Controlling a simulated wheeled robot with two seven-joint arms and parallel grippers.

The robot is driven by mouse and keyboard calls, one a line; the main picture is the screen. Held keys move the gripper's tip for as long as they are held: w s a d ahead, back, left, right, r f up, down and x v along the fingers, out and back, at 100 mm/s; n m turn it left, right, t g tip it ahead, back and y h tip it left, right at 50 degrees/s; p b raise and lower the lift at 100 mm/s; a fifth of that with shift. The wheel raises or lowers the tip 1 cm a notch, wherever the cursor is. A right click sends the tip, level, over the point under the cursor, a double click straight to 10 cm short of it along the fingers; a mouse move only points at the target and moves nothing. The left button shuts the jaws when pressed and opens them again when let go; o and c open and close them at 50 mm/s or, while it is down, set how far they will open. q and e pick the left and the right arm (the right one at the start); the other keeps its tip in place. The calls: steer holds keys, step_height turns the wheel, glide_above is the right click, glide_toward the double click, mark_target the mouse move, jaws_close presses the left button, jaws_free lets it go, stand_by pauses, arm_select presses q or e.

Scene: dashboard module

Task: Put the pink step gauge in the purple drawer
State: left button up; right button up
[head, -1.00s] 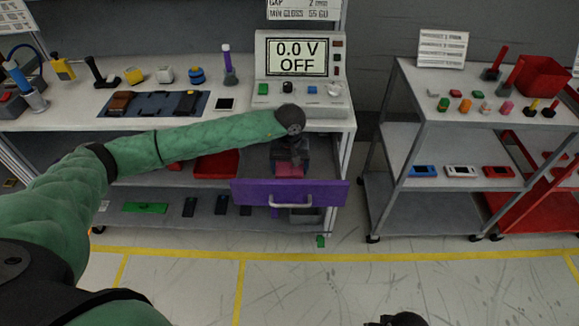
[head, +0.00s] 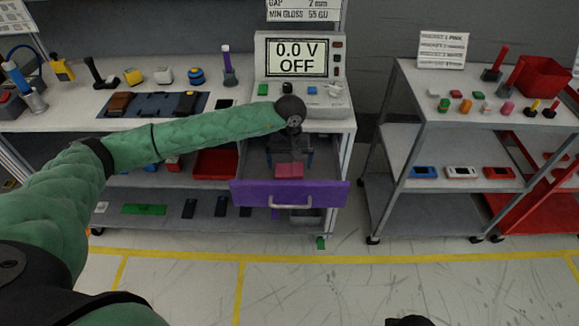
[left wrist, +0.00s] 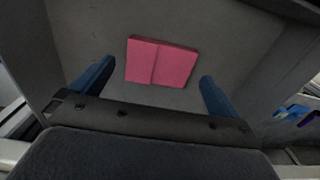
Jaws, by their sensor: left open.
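The purple drawer (head: 250,194) is pulled out under the workbench. The pink step gauge (left wrist: 162,62) lies on the drawer's grey floor in the left wrist view, and it also shows inside the drawer in the head view (head: 289,171). My left gripper (left wrist: 155,85) is open, its two blue fingers spread either side of the gauge and apart from it. In the head view my left gripper (head: 289,158) is over the drawer, just behind the gauge. My right gripper cannot be made out; only a dark part of my body shows at the bottom edge.
The workbench top above the drawer holds a meter (head: 299,62) and a blue mat (head: 150,104). A red tray (head: 214,163) is on the shelf left of the drawer. A grey cart (head: 446,185) stands to the right. The floor in front is clear.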

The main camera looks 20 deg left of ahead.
mark_target(289, 170)
arm_select(q)
step_height(289, 170, up, 2)
steer(key=shift+b, duration=0.3)
step_height(289, 170, up, 7)
steer(key=b, duration=0.2)
steer(key=shift+r, duration=0.15)
arm_select(e)
steer(key=a, duration=0.1)
steer(key=a+f, duration=0.1)
steer(key=shift+w+a+f+t+y, duration=0.3)
steer(key=shift+w+a+t+y, duration=0.1)
